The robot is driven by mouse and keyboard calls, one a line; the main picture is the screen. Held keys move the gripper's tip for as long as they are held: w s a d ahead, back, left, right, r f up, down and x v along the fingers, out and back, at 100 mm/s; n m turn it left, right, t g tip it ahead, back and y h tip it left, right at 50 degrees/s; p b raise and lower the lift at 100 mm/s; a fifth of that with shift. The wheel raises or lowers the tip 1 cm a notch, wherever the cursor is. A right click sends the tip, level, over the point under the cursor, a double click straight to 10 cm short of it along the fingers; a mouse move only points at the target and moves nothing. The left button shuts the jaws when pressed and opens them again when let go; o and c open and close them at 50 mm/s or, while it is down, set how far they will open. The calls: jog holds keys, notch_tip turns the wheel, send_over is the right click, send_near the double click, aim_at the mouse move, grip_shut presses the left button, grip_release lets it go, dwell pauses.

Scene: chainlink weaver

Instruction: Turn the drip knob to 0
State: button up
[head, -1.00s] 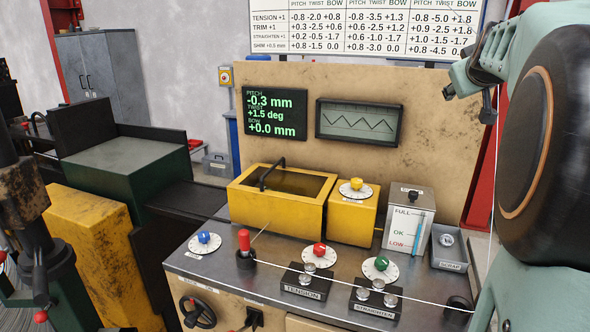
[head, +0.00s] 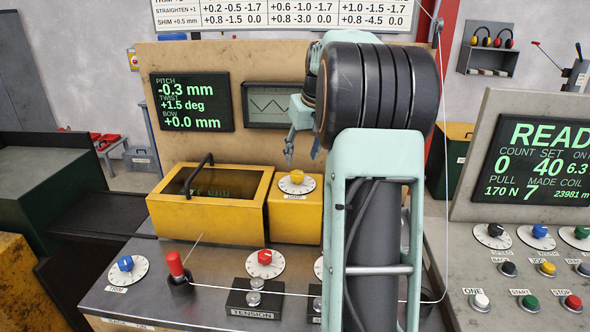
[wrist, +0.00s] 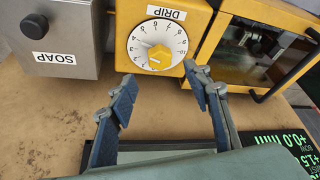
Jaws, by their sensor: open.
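The drip knob (head: 297,177) is a yellow knob on a white numbered dial, on top of the small yellow box (head: 292,216). In the wrist view the knob (wrist: 159,57) sits beside the DRIP label (wrist: 166,13); the number it points to is hard to read. My gripper (head: 301,155) hangs above and behind the dial in the head view. In the wrist view my gripper (wrist: 163,80) is open and empty, its blue fingers spread below the dial in the picture, apart from the knob.
A yellow tank (head: 208,205) with a black handle adjoins the box. The grey SOAP box (wrist: 62,40) stands on its other side. A tan panel (head: 190,60) with screens rises behind. A red lever (head: 175,265) and red knob (head: 264,257) stand in front.

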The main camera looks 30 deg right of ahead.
aim_at(297, 173)
jog(key=x, duration=0.7)
jog(key=shift+w+f, duration=0.15)
jog(key=shift+f, duration=0.2)
jog(key=shift+c, duration=0.4)
jog(key=c, duration=1)
